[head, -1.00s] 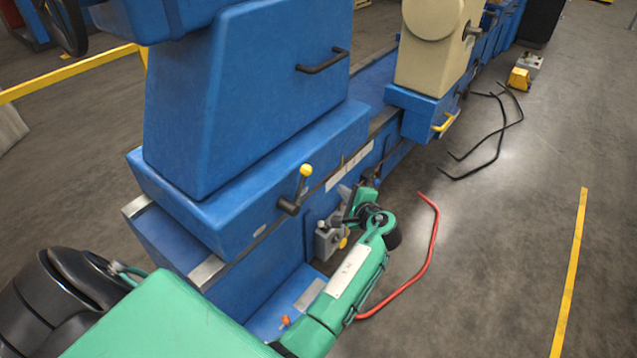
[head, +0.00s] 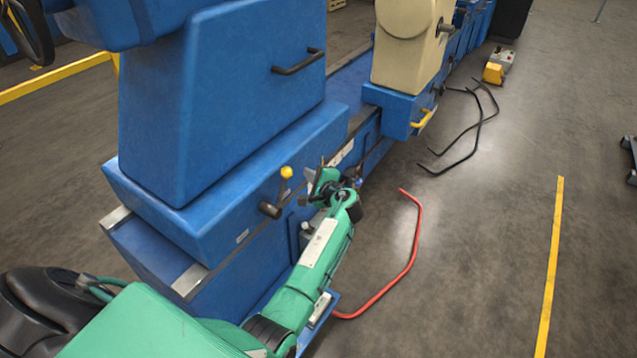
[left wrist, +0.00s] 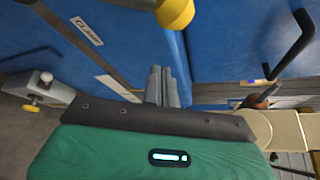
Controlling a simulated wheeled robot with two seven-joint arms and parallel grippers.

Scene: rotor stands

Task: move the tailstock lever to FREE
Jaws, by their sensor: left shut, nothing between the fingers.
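The tailstock (head: 215,100) is the big blue block at the left of the head view. Its lever (head: 278,192) rises from a dark hub on the front side, tilted slightly right, to a yellow knob (head: 287,172). My left gripper (head: 318,180) is shut and empty, just right of the knob and apart from it. In the left wrist view, the shut grey fingers (left wrist: 160,82) point at the blue side, with the yellow knob (left wrist: 174,12) above them at the top edge. A white label (left wrist: 87,30) there seems to read CLAMP. Most of the lever is outside that view.
A beige stand (head: 405,50) is farther along the bed. A red bent bar (head: 412,250) and black bars (head: 478,125) lie on the floor at right. The floor beyond is mostly clear.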

